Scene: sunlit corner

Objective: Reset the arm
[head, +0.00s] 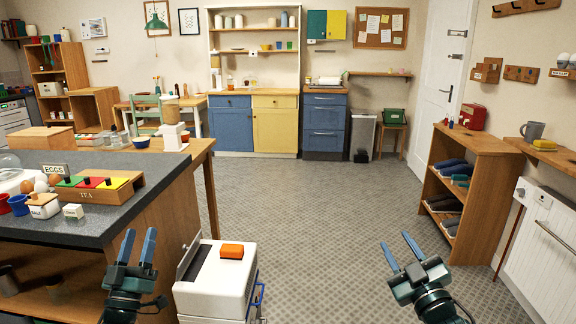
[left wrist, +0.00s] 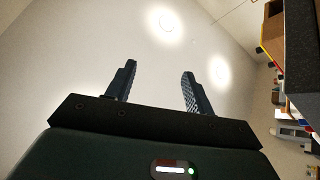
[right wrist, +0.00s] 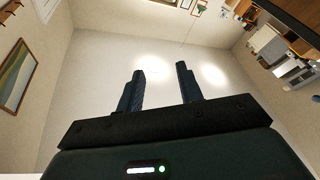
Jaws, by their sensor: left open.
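My left gripper (head: 138,247) is in the lower left of the head view, beside the dark counter and left of a white bin-like box. Its blue fingers point up and are apart, with nothing between them. In the left wrist view its fingers (left wrist: 158,85) are spread against the ceiling. My right gripper (head: 402,252) is at the lower right of the head view, over the open floor. Its fingers point up and to the left, apart and empty. In the right wrist view the fingers (right wrist: 160,90) are also spread with only ceiling behind them.
The dark counter (head: 110,213) with a tea box (head: 92,187) and small pots is at the left. A white box (head: 212,285) with an orange block (head: 232,251) stands between my grippers. A wooden shelf (head: 482,151) is at the right. The middle floor (head: 320,200) is clear.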

